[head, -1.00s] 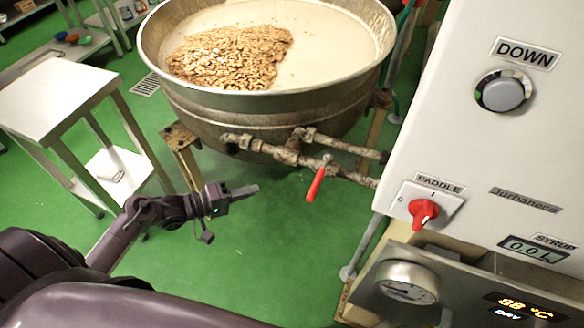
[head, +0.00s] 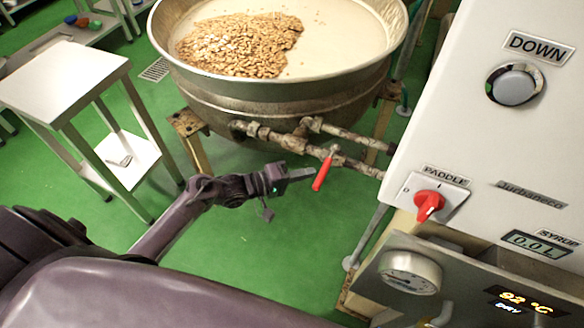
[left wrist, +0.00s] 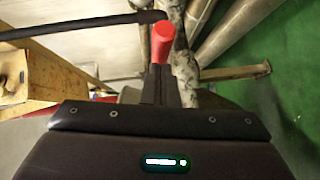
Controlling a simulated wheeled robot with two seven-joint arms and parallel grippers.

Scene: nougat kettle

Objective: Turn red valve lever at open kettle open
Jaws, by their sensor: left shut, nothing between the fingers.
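The red valve lever (head: 323,173) hangs slanting down from the rusty pipe below the kettle. The open kettle (head: 290,85) holds a pale mass with a heap of nuts on it. My left gripper (head: 312,173) is shut and empty, its fingertips at the left side of the lever. Whether they touch it I cannot tell. In the left wrist view the lever's red end (left wrist: 163,42) shows just beyond the shut fingers (left wrist: 161,85). My right gripper is not in view.
Rusty pipes (head: 345,137) run under the kettle to a white control cabinet (head: 500,130) on the right, with a red paddle knob (head: 428,206) and a gauge (head: 409,272). A steel side table (head: 65,80) stands left. Green floor is clear below the lever.

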